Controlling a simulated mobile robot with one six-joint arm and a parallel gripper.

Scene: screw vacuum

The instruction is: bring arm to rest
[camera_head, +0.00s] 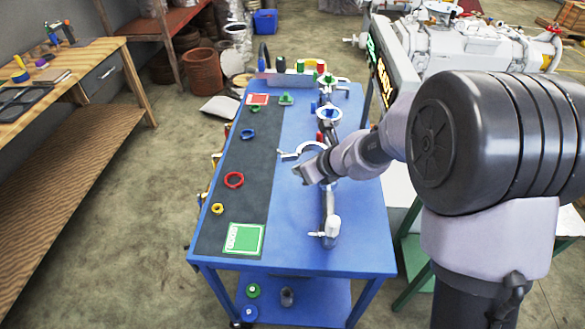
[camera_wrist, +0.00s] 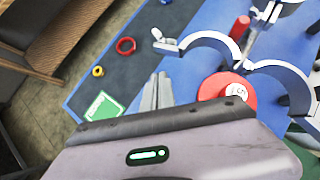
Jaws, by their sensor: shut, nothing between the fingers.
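My arm reaches in from the right in the head view, and my gripper (camera_head: 302,172) hangs above the middle of the blue table (camera_head: 350,245). In the wrist view my gripper (camera_wrist: 157,92) shows its two grey fingers close together, shut and empty. An open silver ring clamp (camera_head: 308,147) is beside the fingers; it also shows in the wrist view as a curved clamp (camera_wrist: 215,42). A red round part with a white label (camera_wrist: 228,92) lies to the right of the fingers in the wrist view. My wrist hides part of the table there.
The dark mat (camera_head: 245,170) on the table holds a red ring (camera_head: 234,180), a yellow ring (camera_head: 217,208), a blue ring (camera_head: 248,134) and a green card (camera_head: 243,238). A silver pipe assembly (camera_head: 329,205) stands right of the mat. A wooden workbench (camera_head: 90,55) is at left, with open floor between.

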